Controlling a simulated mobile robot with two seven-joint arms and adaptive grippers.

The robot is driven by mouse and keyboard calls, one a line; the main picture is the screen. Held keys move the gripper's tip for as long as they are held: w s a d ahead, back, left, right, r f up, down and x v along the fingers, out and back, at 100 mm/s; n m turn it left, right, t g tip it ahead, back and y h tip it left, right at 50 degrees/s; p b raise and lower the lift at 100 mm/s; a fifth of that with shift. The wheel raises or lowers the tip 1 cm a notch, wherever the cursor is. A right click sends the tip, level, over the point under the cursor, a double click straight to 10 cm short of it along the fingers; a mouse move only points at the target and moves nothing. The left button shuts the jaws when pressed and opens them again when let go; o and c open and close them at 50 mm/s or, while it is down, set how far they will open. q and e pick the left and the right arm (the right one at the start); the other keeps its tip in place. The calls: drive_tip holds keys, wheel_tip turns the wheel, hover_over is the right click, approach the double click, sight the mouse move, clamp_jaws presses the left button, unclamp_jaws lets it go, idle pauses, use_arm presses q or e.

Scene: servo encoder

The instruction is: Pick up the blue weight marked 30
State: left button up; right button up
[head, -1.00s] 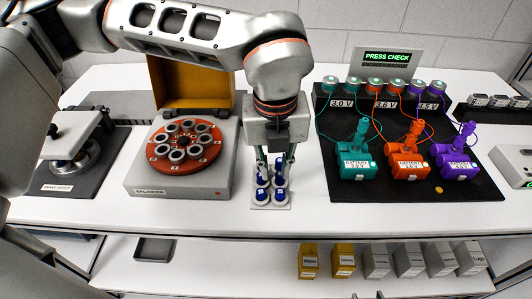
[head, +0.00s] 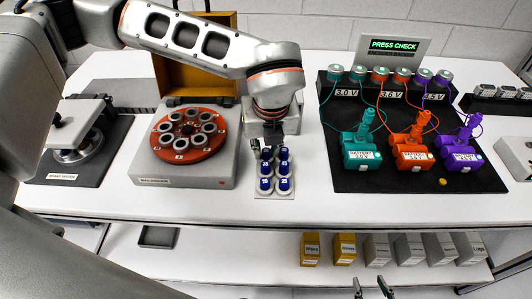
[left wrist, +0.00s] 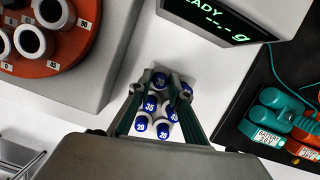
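The blue weight marked 30 (left wrist: 160,81) stands at the far end of a group of blue-topped white weights in the left wrist view. My left gripper (left wrist: 163,79) has its two fingertips apart, one on each side of this weight; contact cannot be made out. In the head view my left gripper (head: 266,151) points down at the back of the weight group, and the marked-30 weight cannot be picked out there. Weights marked 35 (left wrist: 150,104) and 45 (left wrist: 174,115) stand closer to the wrist. My right gripper (head: 370,289) shows only its spread, empty fingertips at the bottom edge.
The weights stand on a small pale tray (head: 274,195). A grey balancer with a red disc (head: 190,140) is to the left. A black board with teal, orange and purple devices (head: 410,180) is to the right. A dark-screened readout (left wrist: 232,17) stands just behind the weights.

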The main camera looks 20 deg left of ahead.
use_arm(q)
clamp_jaws()
drive_tip(key=shift+r, duration=0.15)
